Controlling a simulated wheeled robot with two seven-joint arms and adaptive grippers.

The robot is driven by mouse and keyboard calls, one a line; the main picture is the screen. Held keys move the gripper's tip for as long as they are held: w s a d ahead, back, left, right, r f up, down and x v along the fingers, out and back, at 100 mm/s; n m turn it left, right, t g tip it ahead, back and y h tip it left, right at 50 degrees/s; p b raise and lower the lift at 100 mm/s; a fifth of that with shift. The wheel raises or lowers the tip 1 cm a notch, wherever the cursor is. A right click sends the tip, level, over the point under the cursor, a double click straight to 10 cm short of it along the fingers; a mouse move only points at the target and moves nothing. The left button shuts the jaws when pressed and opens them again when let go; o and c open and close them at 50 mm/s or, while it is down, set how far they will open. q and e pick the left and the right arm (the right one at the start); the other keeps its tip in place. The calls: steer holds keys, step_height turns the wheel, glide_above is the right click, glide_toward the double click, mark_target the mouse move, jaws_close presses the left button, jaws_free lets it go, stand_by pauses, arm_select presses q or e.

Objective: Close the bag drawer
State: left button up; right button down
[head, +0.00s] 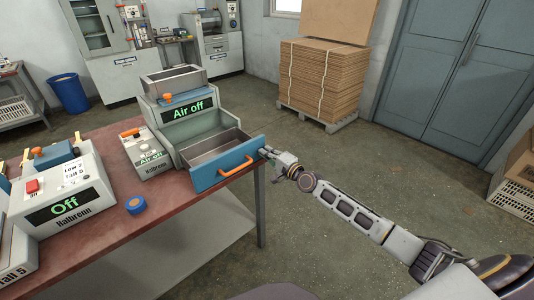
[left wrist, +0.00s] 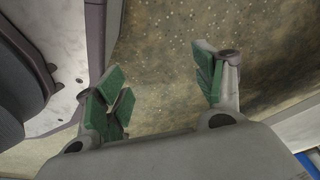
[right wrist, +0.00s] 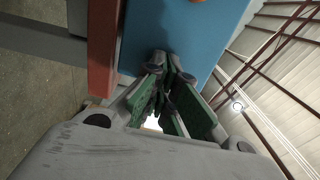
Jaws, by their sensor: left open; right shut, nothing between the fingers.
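The bag drawer (head: 228,164) is pulled out of the machine marked "Air off" (head: 184,112). It has a blue front, an orange handle (head: 237,170) and a grey, empty-looking inside. My right gripper (head: 266,151) is shut with nothing in it. Its fingertips are at the right end of the blue drawer front, close to or touching it. In the right wrist view the shut fingers point at the blue drawer front (right wrist: 185,35); contact is not certain there. My left gripper (left wrist: 165,95) is open and empty above the floor, and does not show in the head view.
The red table (head: 150,215) carries a small "Air off" box (head: 150,155), a blue round knob or cap (head: 135,204) and a machine marked "Off" (head: 65,195). Stacked cardboard (head: 322,80) stands on a pallet behind. The floor right of the table is clear.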

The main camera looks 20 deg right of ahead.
mark_target(244, 135)
steer(key=b+x, duration=0.1)
steer(key=x, duration=0.2)
steer(key=shift+w, duration=0.1)
steer(key=shift+b+x, duration=0.5)
steer(key=shift+x, duration=0.8)
steer(key=shift+b+x, duration=0.55)
steer(key=shift+x, duration=0.6)
steer(key=b+x, duration=0.3)
steer(key=x, duration=0.2)
steer(key=shift+w+a+f, duration=0.1)
steer(key=shift+w+a, duration=0.05)
steer(key=shift+w, duration=0.1)
steer(key=shift+w+a+b, duration=0.25)
steer(key=shift+w+b, duration=0.4)
steer(key=shift+w, duration=0.05)
arm_select(q)
steer(key=w+d+r, duration=0.2)
steer(key=d+r, duration=0.1)
steer(key=r, duration=0.6)
steer(key=w+d+r, duration=0.3)
steer(key=r, duration=0.6)
steer(key=shift+r+g+h, duration=0.3)
steer(key=shift+h, duration=0.1)
steer(key=shift+d+r, duration=0.1)
steer(key=shift+r, duration=0.05)
arm_select(e)
steer(key=shift+r, duration=0.4)
